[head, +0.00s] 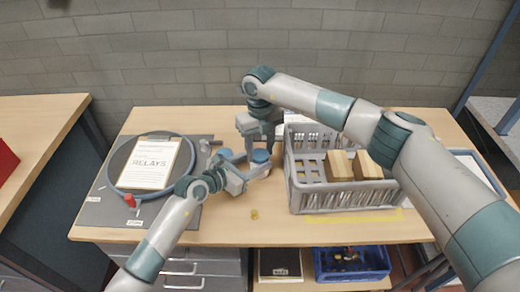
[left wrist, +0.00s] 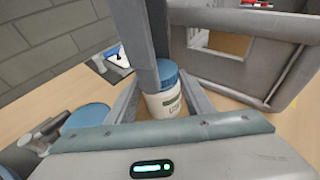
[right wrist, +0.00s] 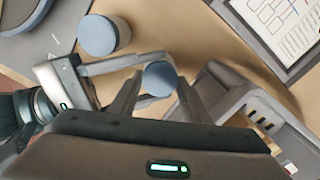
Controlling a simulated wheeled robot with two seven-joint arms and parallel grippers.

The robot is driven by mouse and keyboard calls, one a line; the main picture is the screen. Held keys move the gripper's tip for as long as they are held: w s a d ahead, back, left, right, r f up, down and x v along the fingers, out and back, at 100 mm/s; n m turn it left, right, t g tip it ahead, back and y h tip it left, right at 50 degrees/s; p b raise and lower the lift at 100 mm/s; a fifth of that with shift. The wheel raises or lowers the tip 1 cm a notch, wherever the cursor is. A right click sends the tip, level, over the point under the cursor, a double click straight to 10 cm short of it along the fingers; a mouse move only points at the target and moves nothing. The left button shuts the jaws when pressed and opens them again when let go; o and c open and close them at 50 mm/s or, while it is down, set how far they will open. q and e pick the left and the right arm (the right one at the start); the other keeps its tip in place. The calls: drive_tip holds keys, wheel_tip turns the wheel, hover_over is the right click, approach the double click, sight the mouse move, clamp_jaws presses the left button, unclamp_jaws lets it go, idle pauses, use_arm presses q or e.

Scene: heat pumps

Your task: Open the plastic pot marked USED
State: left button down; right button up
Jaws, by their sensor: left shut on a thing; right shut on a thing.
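My left gripper (head: 258,172) reaches in from the left and is shut on the pot's body. My right gripper (head: 262,146) comes from above and is shut on the blue lid (right wrist: 160,78), which shows between its fingertips in the right wrist view. The lid appears seated on the pot. A second pot with a blue lid (right wrist: 98,35) stands close by; my arms partly hide both in the head view.
A grey crate (head: 345,198) with wooden blocks stands right of the pots. On the left, a clipboard marked RELAYS (head: 150,163) lies within a dark ring on a grey mat (head: 100,208).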

drive_tip(key=n, duration=0.9)
drive_tip(key=shift+w, duration=0.1)
drive_tip(key=o, duration=1.2)
drive_tip(key=shift+r, duration=2.3)
drive_tip(key=shift+r, duration=0.1)
drive_tip(key=shift+c, duration=0.4)
